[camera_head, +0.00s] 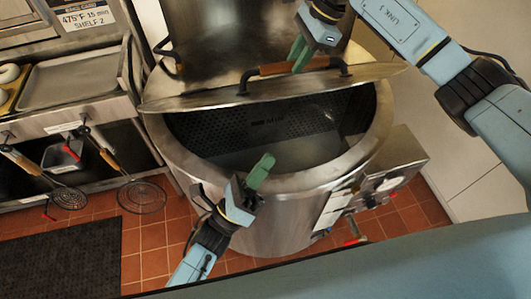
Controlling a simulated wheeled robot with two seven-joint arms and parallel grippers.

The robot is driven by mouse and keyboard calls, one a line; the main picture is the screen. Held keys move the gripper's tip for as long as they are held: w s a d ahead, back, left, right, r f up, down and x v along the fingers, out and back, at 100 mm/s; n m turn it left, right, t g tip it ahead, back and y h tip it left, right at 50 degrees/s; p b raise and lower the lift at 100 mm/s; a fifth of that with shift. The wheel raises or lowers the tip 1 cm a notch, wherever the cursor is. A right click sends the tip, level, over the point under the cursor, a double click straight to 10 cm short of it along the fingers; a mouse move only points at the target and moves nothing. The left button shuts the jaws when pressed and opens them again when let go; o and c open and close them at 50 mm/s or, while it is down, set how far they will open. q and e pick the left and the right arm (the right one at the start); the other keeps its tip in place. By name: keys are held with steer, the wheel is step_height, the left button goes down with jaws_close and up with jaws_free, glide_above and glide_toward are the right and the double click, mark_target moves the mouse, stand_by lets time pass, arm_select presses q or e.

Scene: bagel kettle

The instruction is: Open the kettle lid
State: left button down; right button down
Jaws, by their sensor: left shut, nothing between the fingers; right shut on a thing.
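The big steel kettle (250,205) stands in the middle of the view. Its lid (215,101) is tilted up, and the dark inside of the kettle shows below it with a perforated wall. The lid has a bar handle with a brown grip (276,69). My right gripper (299,58) comes from the upper right and is shut on the lid handle near the right part of the brown grip. My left gripper (262,170) is shut and empty, with its green fingers over the kettle's front rim, apart from the lid.
A counter with a steel tray (75,85) and an oven sign stands at the left. Skimmers (140,195) hang from its front. A control box (390,172) is on the kettle's right side. A dark mat (62,262) lies on the tiled floor.

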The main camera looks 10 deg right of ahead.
mark_target(280, 96)
steer(key=shift+w+f, duration=0.1)
steer(key=shift+f, duration=0.2)
arm_select(q)
steer(key=w+d+r, duration=0.5)
steer(key=r, duration=0.2)
steer(key=shift+w+d+r, duration=0.15)
steer(key=shift+w+r, duration=0.2)
steer(key=shift+w, duration=0.05)
arm_select(e)
steer(key=shift+w+f, duration=0.1)
arm_select(q)
steer(key=shift+w+r, duration=1.05)
steer(key=shift+r, duration=0.05)
arm_select(e)
steer(key=shift+w, duration=0.1)
arm_select(q)
steer(key=shift+w, duration=0.1)
arm_select(e)
steer(key=c, duration=1.2)
jaws_free()
steer(key=shift+f, duration=0.1)
